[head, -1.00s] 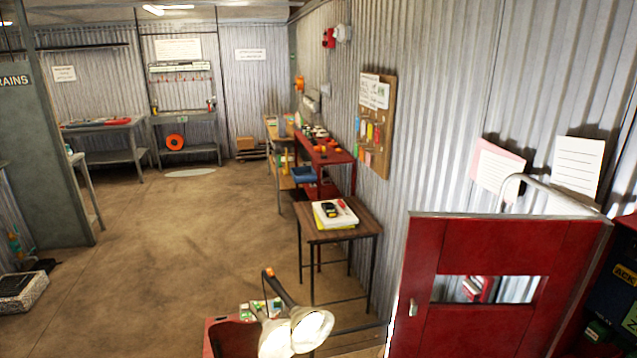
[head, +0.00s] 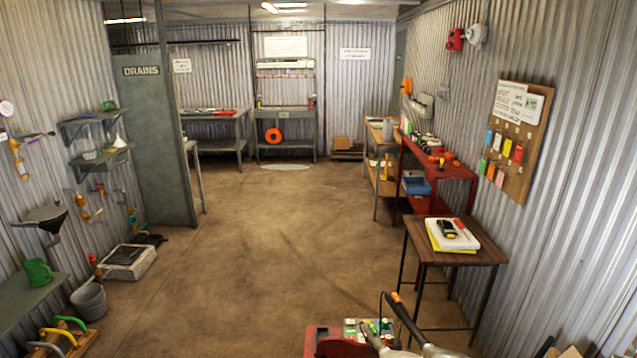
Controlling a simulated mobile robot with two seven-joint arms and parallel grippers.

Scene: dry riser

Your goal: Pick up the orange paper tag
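A brown pegboard (head: 520,125) hangs on the corrugated wall at the right in the head view. Small coloured paper tags hang on it in two rows. The tags are small, and another in the lower row may also be orange; I cannot tell surely.
A wooden side table (head: 455,252) with a white and yellow stack stands below the board. A red bench (head: 450,172) is behind it. A red cart (head: 318,340) with tools is at the bottom. The middle floor (head: 260,240) is clear.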

